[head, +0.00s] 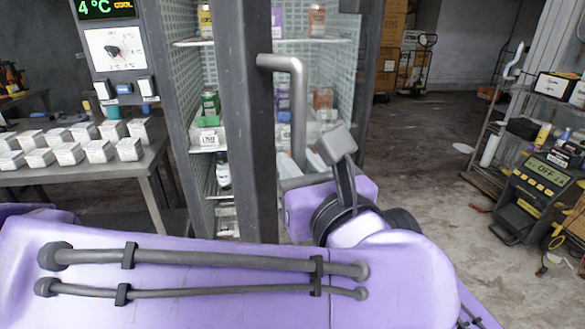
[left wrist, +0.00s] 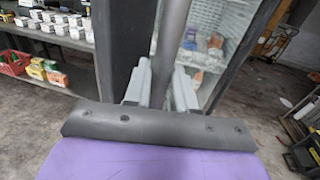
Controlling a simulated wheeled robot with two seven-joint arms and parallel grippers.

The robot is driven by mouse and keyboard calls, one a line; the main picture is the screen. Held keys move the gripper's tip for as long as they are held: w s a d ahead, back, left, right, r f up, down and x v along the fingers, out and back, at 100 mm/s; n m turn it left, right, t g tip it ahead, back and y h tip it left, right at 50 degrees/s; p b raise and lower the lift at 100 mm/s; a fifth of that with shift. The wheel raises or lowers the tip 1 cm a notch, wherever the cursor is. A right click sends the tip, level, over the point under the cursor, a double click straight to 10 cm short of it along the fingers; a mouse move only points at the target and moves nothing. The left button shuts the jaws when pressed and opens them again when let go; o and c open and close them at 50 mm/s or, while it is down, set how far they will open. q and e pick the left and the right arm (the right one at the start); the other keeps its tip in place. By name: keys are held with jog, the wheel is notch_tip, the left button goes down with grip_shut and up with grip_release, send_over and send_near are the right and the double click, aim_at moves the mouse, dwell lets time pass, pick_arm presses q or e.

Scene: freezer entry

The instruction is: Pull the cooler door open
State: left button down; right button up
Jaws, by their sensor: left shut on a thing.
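The cooler door (head: 257,130) has a dark upright frame with a grey bar handle (head: 299,100) on it. Shelves and the tiled inner wall show left of this frame, between it and the cooler's left post (head: 165,90), so the door appears ajar. My left gripper (head: 303,172) is at the lower part of the handle, partly hidden by my purple wrist. In the left wrist view, the two fingers (left wrist: 161,88) are shut on the handle (left wrist: 171,40), one on each side of it. My right gripper is not in view.
A metal table (head: 150,155) with rows of white boxes stands left of the cooler. A shelf rack (head: 505,125) and a dark device reading OFF (head: 540,190) stand at the right. The floor (head: 430,170) between cooler and rack is mostly clear.

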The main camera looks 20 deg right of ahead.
pick_arm(q)
jog(key=shift+w+a+r, duration=0.1)
jog(key=shift+r, duration=0.2)
jog(key=c, duration=1.1)
grip_release()
jog(key=shift+w+d+f, duration=0.2)
jog(key=shift+s, duration=0.35)
jog(key=s+b, duration=0.1)
jog(key=s, duration=0.4)
jog(key=s+b, duration=0.2)
jog(key=s, duration=0.2)
jog(key=shift+s+d, duration=0.2)
jog(key=shift+s, duration=0.2)
